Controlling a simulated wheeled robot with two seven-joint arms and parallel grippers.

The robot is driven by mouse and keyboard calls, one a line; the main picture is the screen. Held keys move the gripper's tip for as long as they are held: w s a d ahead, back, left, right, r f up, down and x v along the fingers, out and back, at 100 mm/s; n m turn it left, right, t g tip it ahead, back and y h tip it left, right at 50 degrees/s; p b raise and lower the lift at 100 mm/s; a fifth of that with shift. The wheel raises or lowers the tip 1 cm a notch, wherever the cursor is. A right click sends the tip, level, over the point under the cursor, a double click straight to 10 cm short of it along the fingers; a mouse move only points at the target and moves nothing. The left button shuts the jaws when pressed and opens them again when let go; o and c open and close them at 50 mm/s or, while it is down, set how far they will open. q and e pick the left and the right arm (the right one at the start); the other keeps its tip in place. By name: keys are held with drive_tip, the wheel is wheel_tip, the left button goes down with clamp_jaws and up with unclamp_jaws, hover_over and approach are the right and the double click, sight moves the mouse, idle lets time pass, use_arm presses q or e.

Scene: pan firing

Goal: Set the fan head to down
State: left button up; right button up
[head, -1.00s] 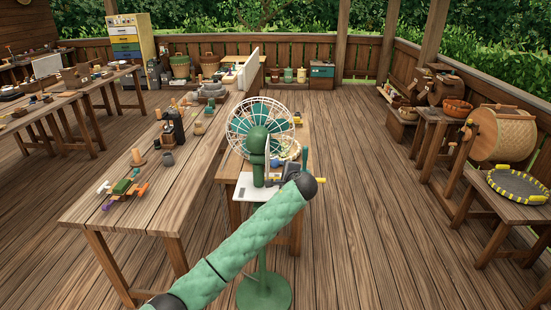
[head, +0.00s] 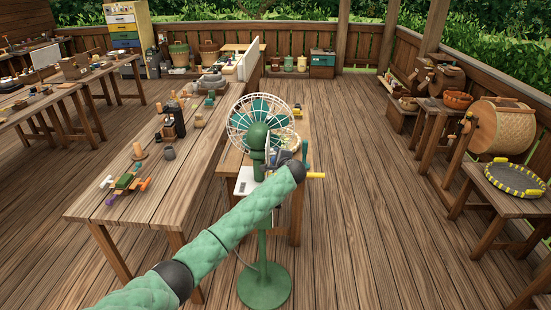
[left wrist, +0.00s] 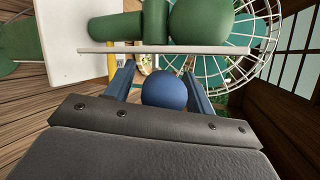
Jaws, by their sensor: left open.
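The green fan stands on a round floor base (head: 265,288). Its head (head: 258,135) has a rounded green motor housing and a white wire cage (head: 238,122) on the far side; its exact tilt is hard to judge. My left gripper (head: 279,158) is close behind the head, slightly to its right, partly hidden by my own arm. In the left wrist view, its two blue fingers (left wrist: 160,76) are apart on either side of a blue ball (left wrist: 163,91); contact is not clear. The housing (left wrist: 200,20) and a thin white bar (left wrist: 160,50) lie just beyond. My right gripper is not shown.
A long wooden table (head: 90,206) with small items stands left of the fan. A smaller table (head: 229,165) is just beyond it. Stools with a drum (head: 502,130) and a yellow-rimmed tray (head: 514,180) stand right. The floor (head: 385,220) between is open.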

use_arm(q)
clamp_jaws()
